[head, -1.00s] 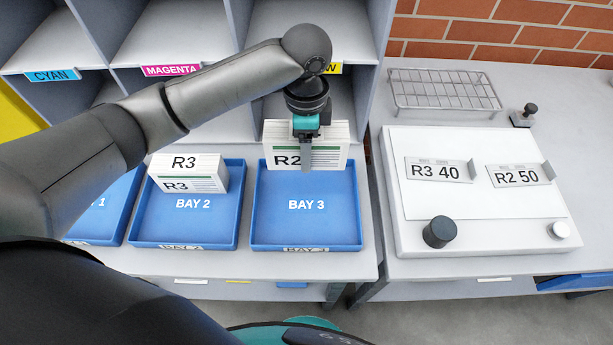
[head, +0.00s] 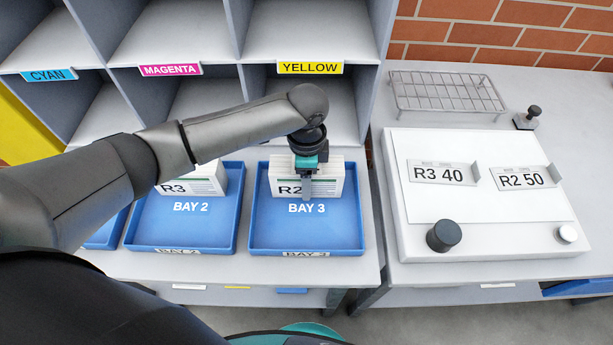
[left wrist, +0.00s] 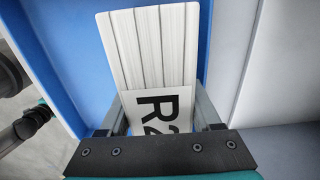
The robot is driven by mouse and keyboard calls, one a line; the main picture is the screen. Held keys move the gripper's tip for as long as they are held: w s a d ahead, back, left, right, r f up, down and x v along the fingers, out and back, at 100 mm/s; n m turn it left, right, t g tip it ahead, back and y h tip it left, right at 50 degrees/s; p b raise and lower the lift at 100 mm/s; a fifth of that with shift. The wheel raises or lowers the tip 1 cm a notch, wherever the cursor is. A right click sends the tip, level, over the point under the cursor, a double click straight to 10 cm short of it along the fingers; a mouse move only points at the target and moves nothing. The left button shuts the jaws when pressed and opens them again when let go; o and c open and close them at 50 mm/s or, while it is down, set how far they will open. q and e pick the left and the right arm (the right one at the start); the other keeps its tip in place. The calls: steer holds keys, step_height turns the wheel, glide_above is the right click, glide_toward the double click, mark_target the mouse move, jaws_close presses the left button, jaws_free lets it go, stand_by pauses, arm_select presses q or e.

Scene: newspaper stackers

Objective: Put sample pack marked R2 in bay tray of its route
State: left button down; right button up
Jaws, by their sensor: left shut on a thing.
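The pack marked R2 (head: 331,184) is a white bundle of folded sheets, upright at the back of the blue tray labelled BAY 3 (head: 307,237). My left gripper (head: 307,188) is shut on this pack from above. In the left wrist view the two fingers (left wrist: 165,118) lie along both sides of the R2 pack (left wrist: 150,50), with the blue tray wall beside it. I cannot tell whether the pack's underside touches the tray floor.
The BAY 2 tray (head: 180,235) holds an R3 pack (head: 205,180), partly hidden by my left arm. Shelf compartments with CYAN, MAGENTA and YELLOW labels stand behind. At right, a white board (head: 490,225) carries plates R3 40 and R2 50, near a wire rack (head: 445,92).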

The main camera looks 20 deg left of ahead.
arm_select(q)
steer(key=shift+c, duration=0.4)
jaws_free()
steer(key=shift+f, duration=0.1)
step_height(320, 180, up, 12)
steer(key=shift+r+p, duration=0.15)
steer(key=shift+p, duration=0.85)
